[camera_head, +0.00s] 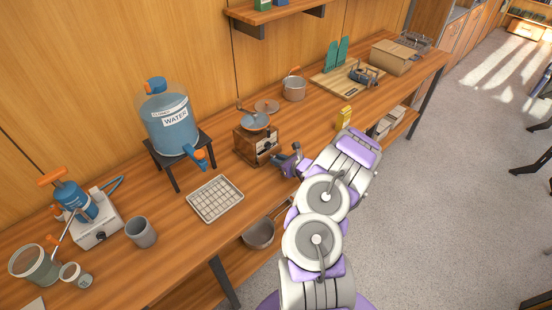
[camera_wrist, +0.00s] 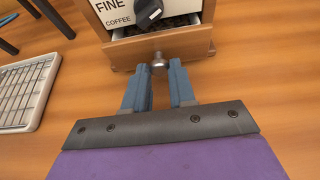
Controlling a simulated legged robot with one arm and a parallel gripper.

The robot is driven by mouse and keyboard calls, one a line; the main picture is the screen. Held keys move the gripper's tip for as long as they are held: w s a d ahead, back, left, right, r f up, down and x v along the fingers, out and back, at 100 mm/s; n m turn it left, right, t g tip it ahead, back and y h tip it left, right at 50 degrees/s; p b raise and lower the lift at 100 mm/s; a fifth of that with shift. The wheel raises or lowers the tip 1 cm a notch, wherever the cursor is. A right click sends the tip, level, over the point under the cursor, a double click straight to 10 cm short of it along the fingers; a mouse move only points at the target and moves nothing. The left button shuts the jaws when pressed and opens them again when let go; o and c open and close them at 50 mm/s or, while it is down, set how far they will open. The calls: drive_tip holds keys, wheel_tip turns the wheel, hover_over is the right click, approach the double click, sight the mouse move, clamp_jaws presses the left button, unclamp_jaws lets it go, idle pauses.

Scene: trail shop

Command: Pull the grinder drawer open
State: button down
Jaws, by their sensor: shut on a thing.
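The wooden coffee grinder (camera_head: 246,148) stands on the workbench, with a crank and a metal bowl on top. In the wrist view its front (camera_wrist: 127,14) carries a white "FINE COFFEE" plate and a dark dial. The drawer (camera_wrist: 192,44) below is out part of the way, and dark contents show behind its front board. My gripper (camera_wrist: 160,72) is shut on the drawer's round metal knob (camera_wrist: 159,61), with one blue-grey finger on each side. In the head view my gripper (camera_head: 282,166) is at the grinder's front, and the knob is hidden there.
A wire rack tray (camera_head: 215,199) lies left of my gripper. A water jug (camera_head: 168,125) on a black stand (camera_head: 174,180) is behind it. A pot (camera_head: 293,88) and a yellow item (camera_head: 344,116) are to the right. Bare bench lies around the grinder's front.

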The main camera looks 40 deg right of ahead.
drive_tip(key=s, duration=0.2)
drive_tip(key=s+p, duration=0.1)
drive_tip(key=s, duration=0.3)
drive_tip(key=shift+s+d+r, duration=0.1)
drive_tip(key=shift+s+d, duration=0.05)
drive_tip(key=shift+d, duration=0.2)
drive_tip(key=c, duration=0.9)
unclamp_jaws()
drive_tip(key=shift+d, duration=0.1)
drive_tip(key=shift+c, duration=0.2)
drive_tip(key=shift+s+r+p, duration=0.15)
drive_tip(key=shift+s+p, duration=0.15)
drive_tip(key=shift+s, duration=0.15)
drive_tip(key=p+v, duration=0.2)
drive_tip(key=v, duration=1.4)
drive_tip(key=shift+s, duration=0.2)
